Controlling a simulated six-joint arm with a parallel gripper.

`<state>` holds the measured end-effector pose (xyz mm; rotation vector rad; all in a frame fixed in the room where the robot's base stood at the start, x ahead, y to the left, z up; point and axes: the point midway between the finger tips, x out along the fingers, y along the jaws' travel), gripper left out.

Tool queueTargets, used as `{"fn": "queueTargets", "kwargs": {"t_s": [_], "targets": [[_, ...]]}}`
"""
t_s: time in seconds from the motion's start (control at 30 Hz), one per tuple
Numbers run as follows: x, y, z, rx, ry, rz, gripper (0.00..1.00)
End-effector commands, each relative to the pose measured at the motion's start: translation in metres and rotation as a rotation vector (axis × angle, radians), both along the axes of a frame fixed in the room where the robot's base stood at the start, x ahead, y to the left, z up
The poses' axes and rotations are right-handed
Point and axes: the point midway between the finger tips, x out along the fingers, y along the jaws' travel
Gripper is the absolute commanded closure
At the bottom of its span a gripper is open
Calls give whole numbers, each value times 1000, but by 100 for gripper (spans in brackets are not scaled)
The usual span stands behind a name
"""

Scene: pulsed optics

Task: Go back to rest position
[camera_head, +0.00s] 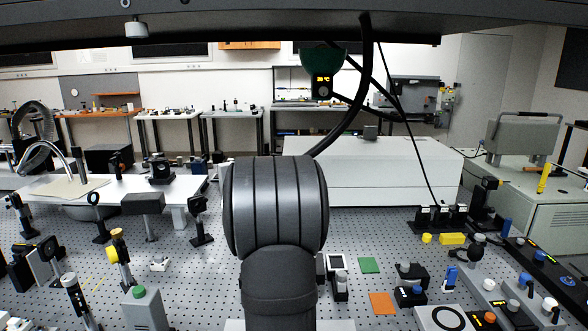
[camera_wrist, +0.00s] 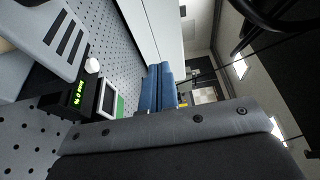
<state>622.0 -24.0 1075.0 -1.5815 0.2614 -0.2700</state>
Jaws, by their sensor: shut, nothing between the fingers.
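My gripper shows in the wrist view, with its two blue fingers (camera_wrist: 158,68) side by side and closed together. Nothing shows between them. The grey gripper body with dark screws fills the lower part of that view. In the head view my dark ribbed arm stands upright in the middle, and the gripper itself is hidden there.
The perforated optical table (camera_head: 215,285) carries several mounts and posts at left and right. A green square (camera_head: 369,265) and an orange square (camera_head: 382,303) lie right of my arm. A large white box (camera_head: 390,165) stands behind. A cable hangs above my arm.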

Motion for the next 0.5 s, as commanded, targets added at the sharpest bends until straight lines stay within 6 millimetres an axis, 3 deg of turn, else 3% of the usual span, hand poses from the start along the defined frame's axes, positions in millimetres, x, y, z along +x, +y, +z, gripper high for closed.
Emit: {"fn": "queueTargets", "kwargs": {"t_s": [0.2,0.5], "targets": [[0,-11,-6,157,1,0,100],[0,-17,-10,252,0,0,100]]}}
